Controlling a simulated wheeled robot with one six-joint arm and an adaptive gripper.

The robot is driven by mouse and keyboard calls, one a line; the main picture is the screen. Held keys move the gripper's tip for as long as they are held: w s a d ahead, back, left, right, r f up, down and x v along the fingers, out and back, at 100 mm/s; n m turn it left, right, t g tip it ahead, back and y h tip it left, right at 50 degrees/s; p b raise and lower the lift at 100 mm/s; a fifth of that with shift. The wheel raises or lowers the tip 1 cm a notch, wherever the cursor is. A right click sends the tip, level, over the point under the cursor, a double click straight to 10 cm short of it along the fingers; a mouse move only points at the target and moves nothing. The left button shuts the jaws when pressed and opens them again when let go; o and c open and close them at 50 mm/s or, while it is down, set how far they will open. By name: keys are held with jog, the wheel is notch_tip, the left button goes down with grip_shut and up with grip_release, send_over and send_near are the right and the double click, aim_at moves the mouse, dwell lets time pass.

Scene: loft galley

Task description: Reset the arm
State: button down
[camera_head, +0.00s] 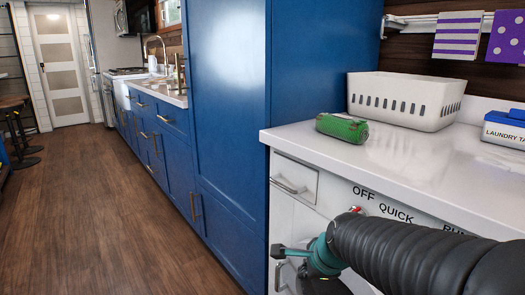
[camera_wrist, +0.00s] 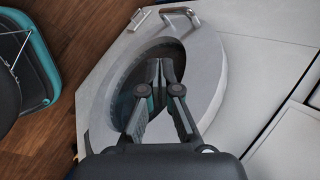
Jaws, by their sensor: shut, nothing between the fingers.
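My arm (camera_head: 410,250) reaches in from the lower right in the head view, in front of the white washer-like appliance (camera_head: 345,195). Its teal wrist (camera_head: 318,255) is low, below the counter. In the wrist view my gripper (camera_wrist: 160,70) is shut and empty. Its fingers point at the dark oval opening or window of a pale round door (camera_wrist: 210,95), which has a metal handle (camera_wrist: 165,14). I cannot tell whether the fingertips touch the door.
The white counter (camera_head: 400,160) holds a green rolled item (camera_head: 342,128), a white slotted basket (camera_head: 405,98) and a blue laundry tub (camera_head: 505,128). A tall blue cabinet (camera_head: 230,130) stands left of the counter. The wooden floor (camera_head: 110,210) is clear toward the far door (camera_head: 60,65).

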jog(key=s+d+r+n+h, duration=0.1)
jog(key=s+d+n, duration=0.2)
jog(key=s+n, duration=0.5)
jog(key=s+d+r+n+h, duration=0.1)
jog(key=s+d+r+n, duration=0.1)
jog(key=s+n, duration=0.6)
jog(key=shift+s+d+n+g, duration=0.3)
jog(key=shift+s+d+n, duration=0.15)
jog(key=shift+n, duration=0.55)
jog(key=shift+r, duration=0.1)
